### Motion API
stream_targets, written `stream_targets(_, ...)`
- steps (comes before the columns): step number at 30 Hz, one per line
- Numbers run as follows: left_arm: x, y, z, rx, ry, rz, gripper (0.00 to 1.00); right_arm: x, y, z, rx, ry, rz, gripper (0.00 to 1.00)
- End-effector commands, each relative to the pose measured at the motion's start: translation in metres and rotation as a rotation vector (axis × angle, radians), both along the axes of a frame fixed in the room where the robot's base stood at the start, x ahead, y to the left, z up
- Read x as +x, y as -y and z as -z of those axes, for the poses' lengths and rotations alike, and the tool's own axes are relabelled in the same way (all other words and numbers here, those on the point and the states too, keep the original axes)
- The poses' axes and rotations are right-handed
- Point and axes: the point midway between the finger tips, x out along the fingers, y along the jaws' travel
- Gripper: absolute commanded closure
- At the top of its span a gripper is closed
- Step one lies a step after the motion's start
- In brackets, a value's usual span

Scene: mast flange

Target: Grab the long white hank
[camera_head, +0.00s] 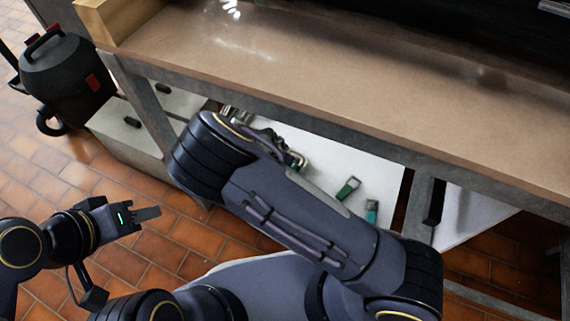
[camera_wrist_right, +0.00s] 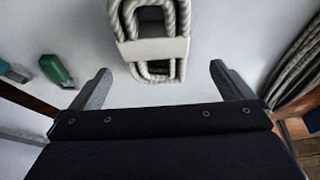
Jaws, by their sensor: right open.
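A white rope hank (camera_wrist_right: 155,48), folded in loops and bound with a pale band, lies on the white surface ahead of my right gripper (camera_wrist_right: 162,84) in the right wrist view. The gripper's fingers are apart, with nothing between them; the hank is beyond the tips, roughly centred. A second, greyer rope bundle (camera_wrist_right: 297,68) runs along the right edge, partly cut off. I cannot tell for sure which one is the long white hank. In the head view my right arm covers its own gripper. My left gripper (camera_head: 150,213) is over the tiled floor, away from the shelf; its opening is unclear.
A green object (camera_wrist_right: 56,70) and a teal one (camera_wrist_right: 14,71) lie left of the hank. The white lower shelf (camera_head: 376,172) sits beneath a brown bench top (camera_head: 330,85), whose front edge and metal legs hem in my right arm. A black vacuum-like machine (camera_head: 68,75) stands at left.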

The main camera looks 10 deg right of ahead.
Motion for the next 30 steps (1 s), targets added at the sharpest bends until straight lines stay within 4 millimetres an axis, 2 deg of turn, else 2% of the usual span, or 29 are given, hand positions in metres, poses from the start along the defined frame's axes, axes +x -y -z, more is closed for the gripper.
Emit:
stream_targets(1, 0.000, 0.000, 0.006, 0.000, 0.000, 0.000, 0.64, 0.001, 0.002, 0.010, 0.001, -0.002, 0.003, 0.00)
stream_targets(8, 0.000, 0.000, 0.018, 0.000, 0.000, 0.000, 0.64, 0.003, 0.007, 0.030, -0.001, -0.002, 0.001, 0.00)
stream_targets(15, 0.000, 0.000, 0.040, 0.000, 0.000, 0.000, 0.64, 0.007, 0.016, 0.065, 0.001, -0.001, 0.002, 0.00)
stream_targets(23, 0.000, 0.000, 0.040, 0.000, 0.000, 0.000, 0.64, 0.009, 0.017, 0.067, 0.001, 0.000, -0.001, 0.00)
stream_targets(30, 0.000, 0.000, 0.040, 0.000, 0.000, 0.000, 0.64, 0.009, 0.017, 0.067, 0.001, -0.001, 0.000, 0.29)
